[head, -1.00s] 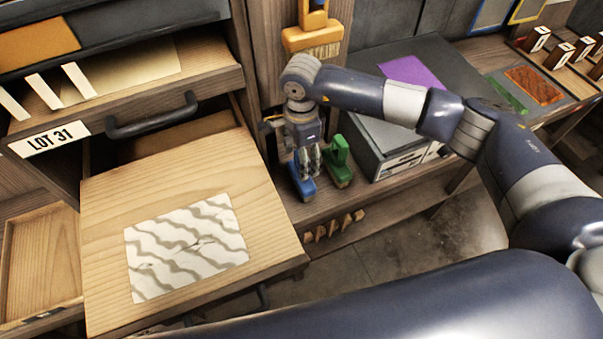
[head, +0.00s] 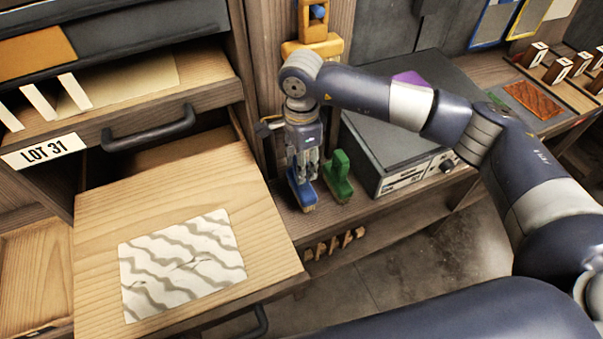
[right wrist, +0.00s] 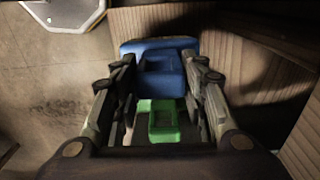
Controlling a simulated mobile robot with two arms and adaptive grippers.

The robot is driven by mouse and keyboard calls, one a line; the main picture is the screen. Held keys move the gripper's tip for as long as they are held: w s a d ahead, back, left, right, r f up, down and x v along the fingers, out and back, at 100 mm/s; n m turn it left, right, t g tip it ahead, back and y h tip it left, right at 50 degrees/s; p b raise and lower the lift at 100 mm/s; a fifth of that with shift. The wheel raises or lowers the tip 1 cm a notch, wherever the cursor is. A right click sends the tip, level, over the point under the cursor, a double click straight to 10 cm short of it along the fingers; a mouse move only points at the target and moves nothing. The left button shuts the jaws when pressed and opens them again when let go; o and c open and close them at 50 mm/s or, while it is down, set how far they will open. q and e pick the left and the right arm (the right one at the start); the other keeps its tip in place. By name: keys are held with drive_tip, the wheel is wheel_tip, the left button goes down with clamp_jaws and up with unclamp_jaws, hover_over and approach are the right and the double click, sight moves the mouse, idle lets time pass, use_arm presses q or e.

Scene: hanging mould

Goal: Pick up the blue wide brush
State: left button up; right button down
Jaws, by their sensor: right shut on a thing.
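The blue wide brush (head: 303,194) stands on the wooden bench top, below my right gripper (head: 303,172) in the head view. The gripper points down and is shut on the brush's upper part. In the right wrist view the blue brush (right wrist: 160,64) lies between the two fingers of the right gripper (right wrist: 160,85). Its lower part shows below the fingers in the head view; I cannot tell whether it touches the bench. A green brush (head: 338,178) stands just to the right, and its green handle (right wrist: 160,120) shows in the right wrist view. My left gripper is not in view.
A grey box (head: 400,160) stands right of the green brush. An open wooden drawer (head: 180,280) with a patterned sheet (head: 182,262) juts out at left. A yellow-handled brush (head: 315,45) hangs behind my arm. Several small wooden pieces (head: 335,243) sit below the bench edge.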

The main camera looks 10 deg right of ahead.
drive_tip(key=s+r+b, duration=0.1)
drive_tip(key=s+b, duration=0.3)
drive_tip(key=s, duration=1.2)
drive_tip(key=shift+d+r+b, duration=0.3)
drive_tip(key=shift+d, duration=0.05)
